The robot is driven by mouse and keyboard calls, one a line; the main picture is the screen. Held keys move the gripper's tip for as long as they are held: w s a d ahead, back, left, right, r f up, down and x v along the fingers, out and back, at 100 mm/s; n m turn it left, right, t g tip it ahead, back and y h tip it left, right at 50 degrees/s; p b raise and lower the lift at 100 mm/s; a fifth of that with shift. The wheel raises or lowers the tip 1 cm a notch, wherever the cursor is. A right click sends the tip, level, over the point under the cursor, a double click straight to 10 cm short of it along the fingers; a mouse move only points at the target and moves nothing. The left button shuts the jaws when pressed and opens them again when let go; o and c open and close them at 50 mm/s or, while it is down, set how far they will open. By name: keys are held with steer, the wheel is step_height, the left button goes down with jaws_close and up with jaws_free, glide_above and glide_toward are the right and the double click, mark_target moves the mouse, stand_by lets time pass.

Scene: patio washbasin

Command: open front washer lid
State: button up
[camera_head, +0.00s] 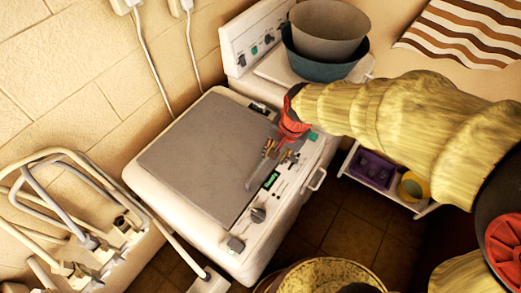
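The front washer (180,215) is a white top-loader against the wall, with a control panel of knobs and a small green display along its right side. Its flat grey lid (200,150) appears to lie closed on top. My arm reaches in from the right. My gripper (279,154), with a red body, points down over the lid's right edge by the control panel. Its fingers look spread apart, with nothing seen between them. I cannot tell whether they touch the lid or panel. A white handle (317,179) shows on the washer's front.
A second white appliance (248,45) behind carries stacked basins (328,38). A striped cloth (465,32) lies at upper right. A low shelf holds a purple crate (371,170) and a yellow bucket (412,187). Pipes (65,200) stand at left; a round basket (325,275) is below.

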mark_target(259, 166)
steer(key=shift+m+g, duration=0.3)
steer(key=shift+m, duration=0.3)
steer(key=a+f, duration=0.1)
steer(key=f, duration=0.2)
steer(key=w+a+f+p, duration=0.1)
steer(key=a+f, duration=0.1)
steer(key=a+f+p, duration=0.1)
steer(key=f, duration=0.2)
steer(key=shift+w+a+f, duration=0.15)
steer(key=shift+a+f, duration=0.2)
steer(key=shift+a, duration=0.05)
steer(key=shift+c, duration=1.1)
jaws_close()
